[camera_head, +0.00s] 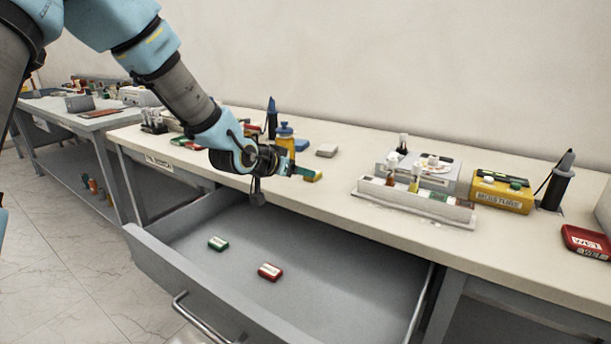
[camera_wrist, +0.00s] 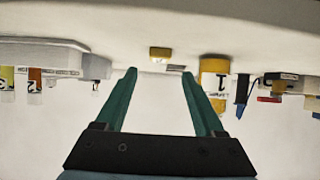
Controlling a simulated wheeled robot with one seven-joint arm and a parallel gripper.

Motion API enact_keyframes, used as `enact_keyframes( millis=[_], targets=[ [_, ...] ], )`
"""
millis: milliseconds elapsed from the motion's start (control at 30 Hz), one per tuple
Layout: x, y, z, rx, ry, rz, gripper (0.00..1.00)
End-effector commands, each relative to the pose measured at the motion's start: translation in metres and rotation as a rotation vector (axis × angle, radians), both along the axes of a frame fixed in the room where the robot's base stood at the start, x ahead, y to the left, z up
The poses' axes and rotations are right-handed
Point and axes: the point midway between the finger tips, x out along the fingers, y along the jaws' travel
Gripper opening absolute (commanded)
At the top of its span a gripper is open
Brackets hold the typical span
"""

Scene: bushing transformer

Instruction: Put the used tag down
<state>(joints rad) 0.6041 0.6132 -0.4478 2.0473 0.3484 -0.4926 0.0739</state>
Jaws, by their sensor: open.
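My gripper (camera_head: 303,171) is over the front edge of the bench, above the back of the open drawer. In the wrist view its two green fingers (camera_wrist: 159,72) are spread apart with nothing between them. A small yellow block (camera_head: 314,177), perhaps a tag, sits on the bench just beyond the fingertips. It also shows in the wrist view (camera_wrist: 160,53), ahead of the gap and apart from the fingers. A green tag (camera_head: 218,243) and a red tag (camera_head: 270,271) with pale labels lie in the drawer. I cannot tell which one is the used tag.
The grey drawer (camera_head: 345,285) is pulled out and has much bare floor. A yellow-orange bottle (camera_head: 285,138) stands behind my gripper. A white rack (camera_head: 415,202), a yellow box (camera_head: 502,192) and a red labelled case (camera_head: 586,242) are on the bench to the right.

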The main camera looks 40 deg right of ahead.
Motion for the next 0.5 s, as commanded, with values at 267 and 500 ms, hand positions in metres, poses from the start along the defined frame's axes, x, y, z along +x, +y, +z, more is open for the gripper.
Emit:
enact_keyframes(
  millis=[267,500],
  targets=[
    [-0.011,0.043,0.024,-0.001,-0.002,0.000,0.71],
    [-0.015,0.054,0.031,-0.001,-0.001,-0.001,0.71]
  ],
)
